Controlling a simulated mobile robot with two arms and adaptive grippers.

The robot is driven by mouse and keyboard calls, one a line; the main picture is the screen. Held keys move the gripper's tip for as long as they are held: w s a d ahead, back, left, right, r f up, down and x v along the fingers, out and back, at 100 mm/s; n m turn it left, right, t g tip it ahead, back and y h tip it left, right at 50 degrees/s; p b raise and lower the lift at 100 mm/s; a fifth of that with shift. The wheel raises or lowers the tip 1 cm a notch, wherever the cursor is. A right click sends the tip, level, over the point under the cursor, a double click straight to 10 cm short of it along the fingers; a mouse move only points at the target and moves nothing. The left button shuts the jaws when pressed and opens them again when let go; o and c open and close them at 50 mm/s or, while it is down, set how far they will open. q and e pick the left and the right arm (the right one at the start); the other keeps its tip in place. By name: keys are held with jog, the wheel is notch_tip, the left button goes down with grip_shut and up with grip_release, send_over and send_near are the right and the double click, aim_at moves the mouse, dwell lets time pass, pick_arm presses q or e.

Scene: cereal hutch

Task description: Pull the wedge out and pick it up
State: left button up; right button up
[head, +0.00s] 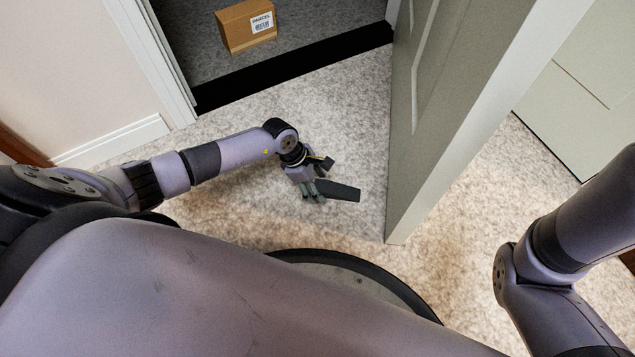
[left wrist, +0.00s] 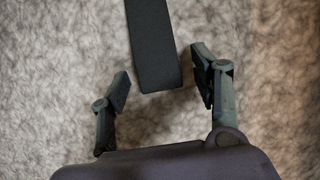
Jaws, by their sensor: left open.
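The wedge (head: 341,191) is a dark, flat, tapering piece on the pale carpet, to the left of the open door (head: 413,130). A strip of carpet shows between its right end and the door. My left gripper (head: 322,179) is low over the carpet at the wedge's left end, open. In the left wrist view the wedge (left wrist: 152,42) comes down from the top edge, and its near end reaches between the tips of the two spread fingers (left wrist: 160,82). Neither finger clearly touches it. My right gripper is out of the picture.
A parcel box (head: 247,26) sits on the grey floor beyond a black threshold (head: 290,66). A white door frame and skirting (head: 112,142) stand at the left. A pale panelled front (head: 580,80) is at the right. Carpet around the wedge is clear.

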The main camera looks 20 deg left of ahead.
pick_arm(q)
jog(key=v, duration=1.2)
jog(key=shift+s, duration=0.1)
dwell(0.4)
